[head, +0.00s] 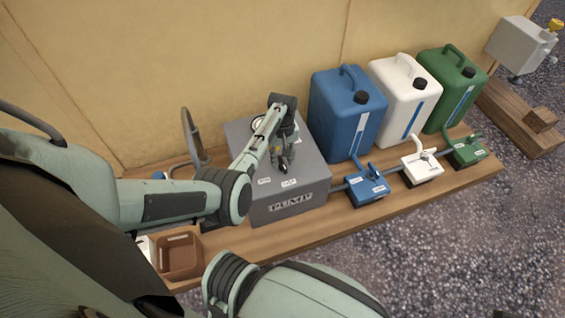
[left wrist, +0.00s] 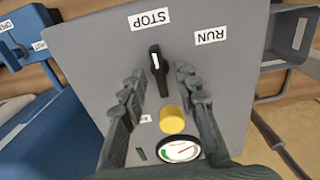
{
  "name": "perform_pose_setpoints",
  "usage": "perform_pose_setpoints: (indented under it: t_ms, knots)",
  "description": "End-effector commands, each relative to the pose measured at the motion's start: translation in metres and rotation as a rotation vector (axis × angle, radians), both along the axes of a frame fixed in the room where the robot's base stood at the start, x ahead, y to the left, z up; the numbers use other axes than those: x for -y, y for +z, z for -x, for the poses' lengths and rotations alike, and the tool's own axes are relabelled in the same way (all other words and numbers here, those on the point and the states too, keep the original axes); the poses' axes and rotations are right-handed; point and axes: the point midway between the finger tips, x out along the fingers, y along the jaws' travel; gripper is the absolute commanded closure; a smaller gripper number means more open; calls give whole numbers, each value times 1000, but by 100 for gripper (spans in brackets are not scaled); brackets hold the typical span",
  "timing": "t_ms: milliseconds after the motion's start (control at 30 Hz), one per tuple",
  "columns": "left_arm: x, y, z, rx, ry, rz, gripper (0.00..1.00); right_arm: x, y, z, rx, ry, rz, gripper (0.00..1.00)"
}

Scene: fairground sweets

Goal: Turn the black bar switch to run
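The black bar switch (left wrist: 156,72) is on the top face of the grey pump box (head: 290,203). In the left wrist view its white-marked end points towards the STOP label (left wrist: 150,18). The RUN label (left wrist: 211,36) is to the right of it. My left gripper (left wrist: 161,76) is open, with one finger on each side of the switch. Gaps show between the fingers and the bar.
A yellow button (left wrist: 172,120) and a round gauge (left wrist: 179,150) sit close below the switch, between my fingers. Blue (head: 345,113), white (head: 403,100) and green (head: 452,88) canisters stand right of the box. A brown basket (head: 180,255) is at the left.

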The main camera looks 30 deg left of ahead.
Motion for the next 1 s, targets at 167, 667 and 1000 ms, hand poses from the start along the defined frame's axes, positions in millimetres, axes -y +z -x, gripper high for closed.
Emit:
perform_pose_setpoints:
  t_ms: [167,667,1000]
  knots:
    - [0,-11,0,1,0,-1,69,0,9,4,5,-3,5,60]
    - [0,-11,0,1,-1,0,100,0,10,4,6,-2,4,60]
    - [0,-11,0,1,-13,-1,100,0,11,3,9,-2,3,60]
